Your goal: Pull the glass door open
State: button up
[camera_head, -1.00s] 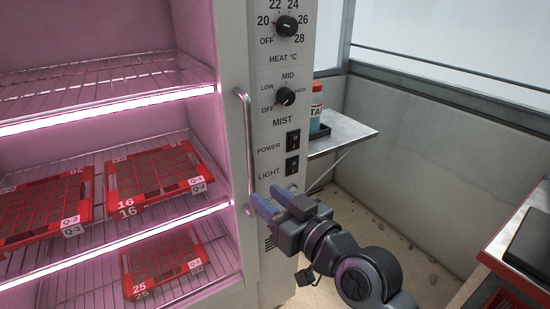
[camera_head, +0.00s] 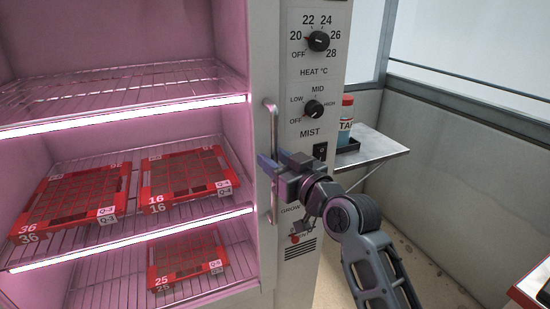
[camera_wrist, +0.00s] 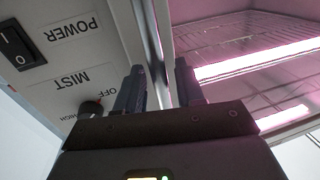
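The glass door's handle (camera_head: 271,120) is an upright, pale metal bar beside the control panel. The clear glass door (camera_head: 232,125) is hard to see in front of the pink-lit shelves and looks shut. My gripper (camera_head: 268,163) is at the middle of the handle. In the wrist view my gripper's fingers (camera_wrist: 160,85) are apart, and the handle (camera_wrist: 153,55) runs between them in the picture. I cannot tell whether either finger touches it. The fingers partly hide the bar in the head view.
The control panel (camera_head: 312,75) with knobs and switches is just right of the handle. Red trays (camera_head: 147,190) sit on wire shelves inside. A small side shelf (camera_head: 385,147) with a bottle (camera_head: 346,118) stands to the right. Bare floor shows at the lower right.

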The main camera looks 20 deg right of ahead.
jog(key=shift+w, duration=0.2)
jog(key=shift+c, duration=0.2)
grip_shut()
jog(key=shift+a, duration=0.1)
